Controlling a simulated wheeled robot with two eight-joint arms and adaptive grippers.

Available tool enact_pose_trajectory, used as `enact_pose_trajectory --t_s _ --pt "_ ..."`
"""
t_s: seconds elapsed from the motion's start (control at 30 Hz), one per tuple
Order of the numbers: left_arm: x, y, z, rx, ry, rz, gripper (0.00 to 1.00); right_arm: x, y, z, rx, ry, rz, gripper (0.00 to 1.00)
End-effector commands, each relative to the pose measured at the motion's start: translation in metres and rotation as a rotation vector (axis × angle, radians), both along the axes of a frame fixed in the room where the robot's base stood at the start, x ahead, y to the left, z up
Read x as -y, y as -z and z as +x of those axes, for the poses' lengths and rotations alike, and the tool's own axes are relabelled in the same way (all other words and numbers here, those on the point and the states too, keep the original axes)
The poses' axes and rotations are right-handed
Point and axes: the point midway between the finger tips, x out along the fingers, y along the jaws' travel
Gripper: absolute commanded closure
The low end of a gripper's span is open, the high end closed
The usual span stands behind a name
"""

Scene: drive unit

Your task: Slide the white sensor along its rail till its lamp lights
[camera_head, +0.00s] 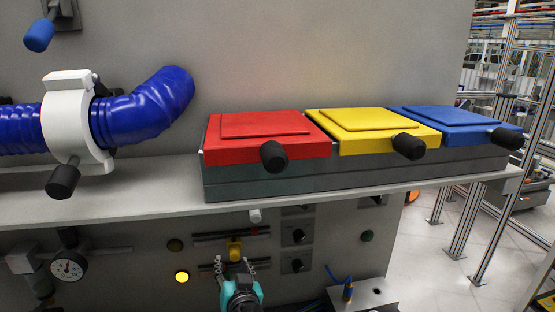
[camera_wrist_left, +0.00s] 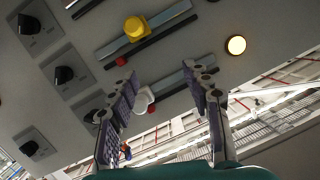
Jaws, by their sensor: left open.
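The white sensor (camera_head: 255,215) shows just under the shelf edge, above the yellow slider (camera_head: 234,249). In the left wrist view the white sensor (camera_wrist_left: 143,100) appears between my spread fingers, nearer the left one, on a rail (camera_wrist_left: 200,68). I see no contact. My left gripper (camera_head: 235,265) is open and empty, in front of the panel below the yellow slider. A round lamp (camera_head: 182,276) glows yellow left of the rails; it also shows in the left wrist view (camera_wrist_left: 236,45). A second lamp (camera_head: 175,245) above it is dark. My right gripper is not in view.
The shelf (camera_head: 120,205) juts out above the rails and carries red (camera_head: 265,135), yellow (camera_head: 370,130) and blue (camera_head: 455,125) lidded boxes. Black knobs (camera_head: 298,236) stand right of the rails. A gauge (camera_head: 68,266) is at the left, a small metal box (camera_head: 365,297) lower right.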

Motion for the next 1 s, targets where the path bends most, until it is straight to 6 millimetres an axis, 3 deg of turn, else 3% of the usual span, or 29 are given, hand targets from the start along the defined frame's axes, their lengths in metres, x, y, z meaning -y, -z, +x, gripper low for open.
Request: enact_pose_trajectory --t_s 0.03,0.1,0.2,0.3,0.4,0.6,1.0 --pt "-0.029 0.036 -0.02 -0.081 -0.042 -0.02 0.51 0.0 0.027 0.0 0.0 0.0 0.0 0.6" --pt "-0.058 0.074 -0.049 -0.209 -0.073 -0.055 0.51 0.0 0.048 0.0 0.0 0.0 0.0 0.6" --pt "-0.081 0.128 -0.095 -0.381 -0.077 -0.122 0.51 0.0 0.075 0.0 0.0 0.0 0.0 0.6" --pt "-0.086 0.174 -0.14 -0.519 -0.038 -0.2 0.51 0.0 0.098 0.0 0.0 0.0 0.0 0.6" --pt "-0.079 0.208 -0.175 -0.609 0.024 -0.273 0.51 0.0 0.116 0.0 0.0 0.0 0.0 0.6" --pt "-0.06 0.234 -0.208 -0.677 0.125 -0.354 0.51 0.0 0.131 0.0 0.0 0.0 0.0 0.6" --pt "-0.056 0.234 -0.212 -0.684 0.143 -0.365 0.51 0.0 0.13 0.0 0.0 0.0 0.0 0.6"
